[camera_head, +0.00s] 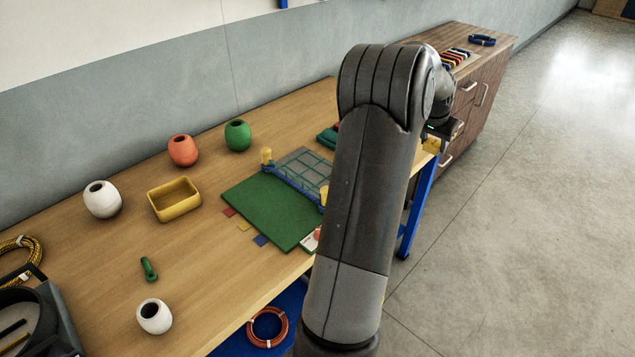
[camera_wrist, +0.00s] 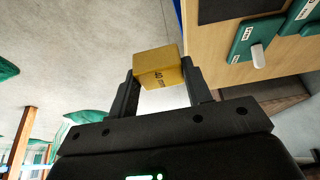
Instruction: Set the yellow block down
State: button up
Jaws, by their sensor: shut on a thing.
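The yellow block (camera_wrist: 158,68) is between the two fingers of my gripper (camera_wrist: 160,84) in the wrist view. In the head view my gripper (camera_head: 445,129) is at the far right end of the wooden table, partly hidden by my arm. A small yellow patch just below it seems to be the block. In the wrist view the block shows against grey floor, beside the wooden table (camera_wrist: 222,42); I cannot tell its height.
A yellow bin (camera_head: 174,200) and several round pots stand to the left. A wooden cabinet (camera_head: 483,95) stands beyond the table. Teal pieces (camera_wrist: 246,38) lie near the block.

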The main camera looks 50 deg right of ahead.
jog(key=w+a+f+n+t+y, duration=0.1)
jog(key=w+a+f+n+t, duration=0.15)
jog(key=w+a+n, duration=0.8)
jog(key=n+g+y, duration=0.3)
jog(key=n+y, duration=0.5)
jog(key=n, duration=1.7)
send_over(185, 249)
jog(key=d, duration=0.2)
notch_tip(185, 249, down, 4)
jog(key=shift+a+f, duration=0.15)
jog(key=shift+f, duration=0.1)
jog(key=shift+a+f, duration=0.15)
jog(key=shift+f, duration=1.95)
jog(key=shift+f, duration=0.1)
